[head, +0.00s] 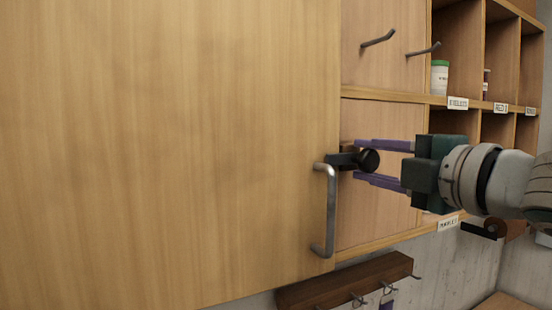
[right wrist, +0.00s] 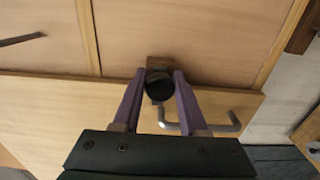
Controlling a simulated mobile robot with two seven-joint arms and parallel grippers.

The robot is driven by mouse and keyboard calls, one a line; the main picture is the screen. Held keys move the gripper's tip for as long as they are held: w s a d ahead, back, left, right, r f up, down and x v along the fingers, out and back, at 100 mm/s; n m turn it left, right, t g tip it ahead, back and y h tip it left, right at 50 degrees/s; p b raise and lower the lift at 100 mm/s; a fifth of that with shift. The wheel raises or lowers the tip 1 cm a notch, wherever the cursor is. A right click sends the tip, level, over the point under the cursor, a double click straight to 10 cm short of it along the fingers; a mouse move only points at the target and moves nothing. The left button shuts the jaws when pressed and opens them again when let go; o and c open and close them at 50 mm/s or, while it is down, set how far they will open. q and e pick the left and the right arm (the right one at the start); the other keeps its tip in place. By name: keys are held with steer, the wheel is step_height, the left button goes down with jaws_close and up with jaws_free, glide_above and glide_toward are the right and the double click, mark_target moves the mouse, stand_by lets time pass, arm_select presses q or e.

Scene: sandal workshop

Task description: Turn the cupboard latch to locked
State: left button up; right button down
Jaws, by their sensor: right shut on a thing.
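The cupboard latch (head: 343,159) is a dark bar with a round black knob, at the edge of the large wooden cupboard door (head: 170,140) in the head view. Its bar points left and appears to overlap the door's edge. My right gripper (head: 358,160) comes from the right, its purple fingers shut on the latch knob, one on each side. In the right wrist view the black knob (right wrist: 159,85) sits between the fingertips, in front of a small brown wooden block (right wrist: 159,62). The bar is mostly hidden there. My left gripper is not in view.
A grey door handle (head: 329,212) stands out just below and left of the latch. Metal hooks (head: 377,39) project from the panel above. Labelled cubbyholes (head: 460,50) with a green-lidded jar (head: 439,77) are at upper right. A brown hook rail (head: 345,283) hangs below.

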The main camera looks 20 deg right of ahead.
stand_by(0.4)
steer(key=shift+c, duration=2.4)
jaws_free()
steer(key=shift+s+d+f+b, duration=0.1)
steer(key=shift+s+f+b, duration=0.15)
steer(key=shift+s+b, duration=0.3)
steer(key=s+b, duration=0.3)
steer(key=s, duration=0.5)
steer(key=shift+s+d+r+b, duration=0.25)
steer(key=shift+s+d+b, duration=0.05)
steer(key=shift+s+b, duration=0.1)
